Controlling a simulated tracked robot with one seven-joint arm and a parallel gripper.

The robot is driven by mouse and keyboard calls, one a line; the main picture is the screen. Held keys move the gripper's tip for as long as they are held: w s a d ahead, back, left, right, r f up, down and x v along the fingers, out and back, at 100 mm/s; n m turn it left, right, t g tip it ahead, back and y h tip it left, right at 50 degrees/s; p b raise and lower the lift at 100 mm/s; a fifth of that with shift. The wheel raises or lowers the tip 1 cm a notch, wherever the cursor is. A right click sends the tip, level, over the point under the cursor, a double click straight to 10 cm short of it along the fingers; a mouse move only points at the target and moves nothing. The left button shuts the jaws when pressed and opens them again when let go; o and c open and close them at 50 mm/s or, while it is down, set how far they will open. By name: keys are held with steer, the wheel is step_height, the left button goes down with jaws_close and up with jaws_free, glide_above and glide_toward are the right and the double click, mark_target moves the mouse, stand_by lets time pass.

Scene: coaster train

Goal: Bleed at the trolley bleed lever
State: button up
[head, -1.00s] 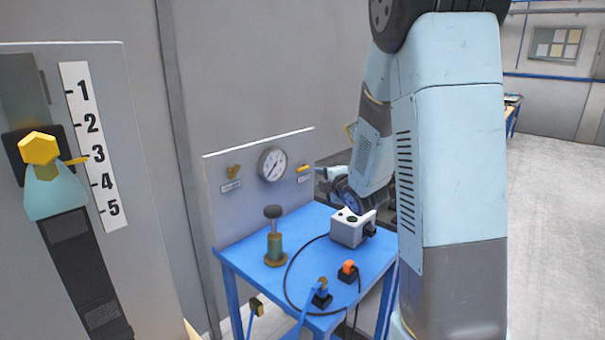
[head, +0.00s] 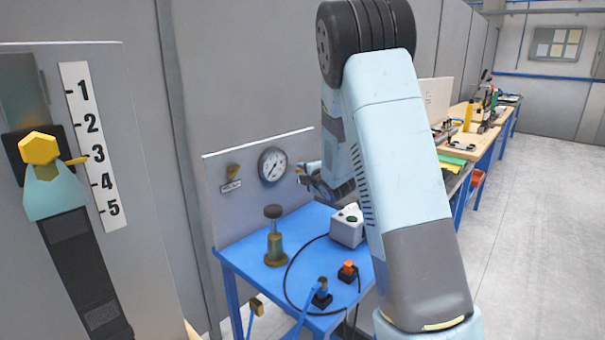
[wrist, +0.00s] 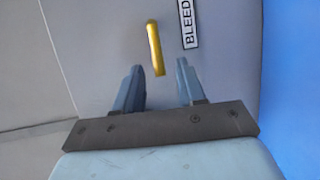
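The bleed lever (wrist: 154,45) is a thin yellow bar on the grey panel (wrist: 95,45), with a white "BLEED" label (wrist: 188,22) to its right in the wrist view. My gripper (wrist: 159,66) is open. Its two blue-grey fingers point at the panel, and the lever's lower end lies in the gap between their tips in the picture. I cannot tell whether they touch it. In the head view my gripper (head: 306,178) is at the panel just right of the round gauge (head: 272,164) and mostly hides the lever.
The blue trolley top (head: 245,250) carries a brass plunger (head: 274,236), a grey-white box (head: 347,226), an orange-topped connector (head: 348,271) and a black cable. A numbered lever cabinet (head: 140,150) stands at left.

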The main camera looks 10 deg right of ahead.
steer(key=shift+x, duration=0.8)
jaws_close()
